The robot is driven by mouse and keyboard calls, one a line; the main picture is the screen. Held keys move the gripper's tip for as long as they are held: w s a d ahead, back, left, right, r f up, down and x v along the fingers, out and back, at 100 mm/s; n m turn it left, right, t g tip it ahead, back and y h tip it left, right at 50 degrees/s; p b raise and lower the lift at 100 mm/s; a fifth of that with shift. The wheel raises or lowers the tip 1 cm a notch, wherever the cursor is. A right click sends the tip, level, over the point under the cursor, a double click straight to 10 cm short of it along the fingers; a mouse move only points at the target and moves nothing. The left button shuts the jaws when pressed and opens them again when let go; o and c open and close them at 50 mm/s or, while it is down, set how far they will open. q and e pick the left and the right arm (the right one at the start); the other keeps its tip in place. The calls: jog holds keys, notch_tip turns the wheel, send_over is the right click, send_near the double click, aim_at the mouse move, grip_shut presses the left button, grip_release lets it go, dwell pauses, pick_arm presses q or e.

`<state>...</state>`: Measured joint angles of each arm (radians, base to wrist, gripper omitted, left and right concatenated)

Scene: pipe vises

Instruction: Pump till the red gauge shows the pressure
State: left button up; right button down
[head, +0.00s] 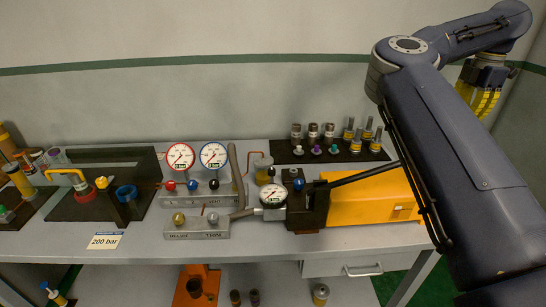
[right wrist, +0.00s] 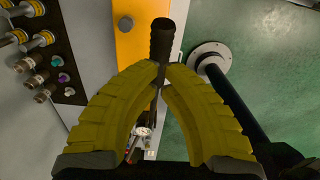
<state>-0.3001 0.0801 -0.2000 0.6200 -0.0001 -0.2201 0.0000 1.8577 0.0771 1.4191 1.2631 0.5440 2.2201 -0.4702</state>
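The red-rimmed gauge (head: 180,157) stands upright on a grey manifold beside a blue-rimmed gauge (head: 213,155). Its needle is too small to read surely. A card (head: 104,241) on the table's front edge reads 200 bar. The orange hand pump (head: 375,198) has its own white gauge (head: 272,196) and a black lever (head: 368,175) that slants up to the right behind my arm. My right gripper (head: 482,103) points down; its tips are hidden in the head view. In the right wrist view, its yellow fingertips (right wrist: 162,72) close around the lever near its thick black grip (right wrist: 162,40).
A dark rack of fittings (head: 330,151) stands behind the pump. Dark boards with a yellow pipe (head: 68,176) and pipe parts lie at the left. A grey hose (head: 238,180) joins the manifold area. A drawer (head: 343,266) is below the tabletop. My right arm covers the right side.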

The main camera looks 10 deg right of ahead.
jog(key=shift+f, duration=2.5)
